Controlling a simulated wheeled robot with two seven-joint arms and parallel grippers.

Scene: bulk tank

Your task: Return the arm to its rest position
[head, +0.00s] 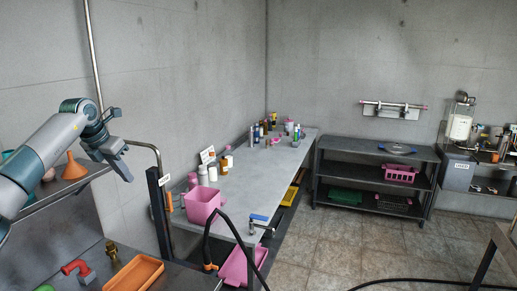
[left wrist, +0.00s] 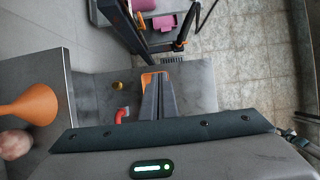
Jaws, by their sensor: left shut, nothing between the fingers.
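My left arm comes in from the left in the head view, raised above the shelf and counter. Its gripper (head: 123,165) points down and to the right, close to an orange funnel, and holds nothing. In the left wrist view the two dark fingers (left wrist: 158,82) lie together over the orange tray (left wrist: 149,78), which is partly hidden behind them. My right gripper is in neither view.
An orange funnel (head: 75,167) stands on the left shelf (head: 62,188). Below are a red pipe elbow (head: 77,268), a brass fitting (head: 112,250) and the orange tray (head: 134,275). A black post (head: 160,215) stands right of the gripper. A pink bucket (head: 202,206) sits on the long table (head: 262,178).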

